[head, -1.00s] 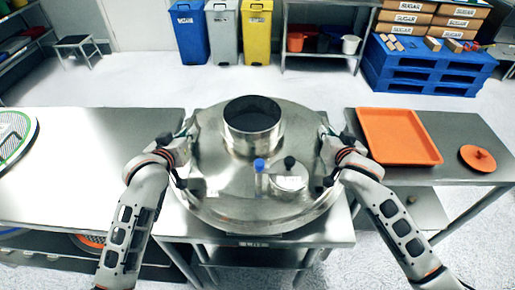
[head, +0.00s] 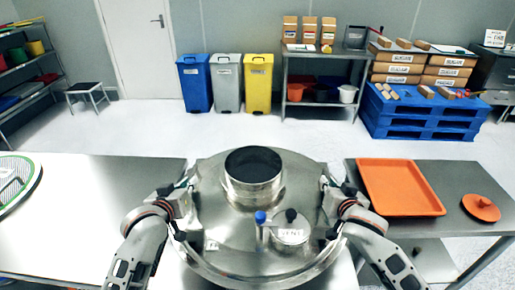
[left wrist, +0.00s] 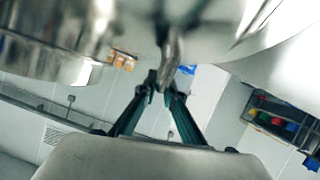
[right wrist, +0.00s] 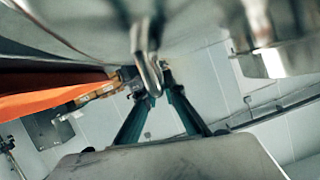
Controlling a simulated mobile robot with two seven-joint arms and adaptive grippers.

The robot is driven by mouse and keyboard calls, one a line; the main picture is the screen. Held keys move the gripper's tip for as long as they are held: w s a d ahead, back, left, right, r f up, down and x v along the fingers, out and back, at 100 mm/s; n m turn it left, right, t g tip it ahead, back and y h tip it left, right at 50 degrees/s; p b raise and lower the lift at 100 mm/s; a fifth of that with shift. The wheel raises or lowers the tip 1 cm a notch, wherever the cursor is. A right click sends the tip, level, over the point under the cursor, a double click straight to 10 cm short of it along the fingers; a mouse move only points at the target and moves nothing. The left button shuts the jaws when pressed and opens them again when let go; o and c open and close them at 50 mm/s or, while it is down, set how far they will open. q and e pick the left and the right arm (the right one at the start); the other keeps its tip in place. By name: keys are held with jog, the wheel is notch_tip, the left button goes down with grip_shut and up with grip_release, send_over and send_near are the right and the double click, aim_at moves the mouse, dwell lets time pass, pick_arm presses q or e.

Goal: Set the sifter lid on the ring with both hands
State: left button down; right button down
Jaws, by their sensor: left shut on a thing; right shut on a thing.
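The sifter lid (head: 225,232) is a large shiny steel dome with a short open spout (head: 254,172), a blue-topped knob and a small round hatch. It is in front of me in the head view. My left gripper (head: 184,202) is shut on the lid's left handle (left wrist: 171,52), a bent metal bar. My right gripper (head: 330,203) is shut on the lid's right handle (right wrist: 150,66). The lid looks roughly level. It hides most of what is beneath, so I cannot tell the ring from the lid's edge or whether they touch.
At right, a steel table holds an orange tray (head: 400,187) and an orange round lid (head: 481,207). Bins, shelves and a blue pallet stand farther back, across open floor.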

pick_arm(q)
jog(key=shift+r, duration=0.5)
pick_arm(e)
jog(key=shift+r, duration=0.5)
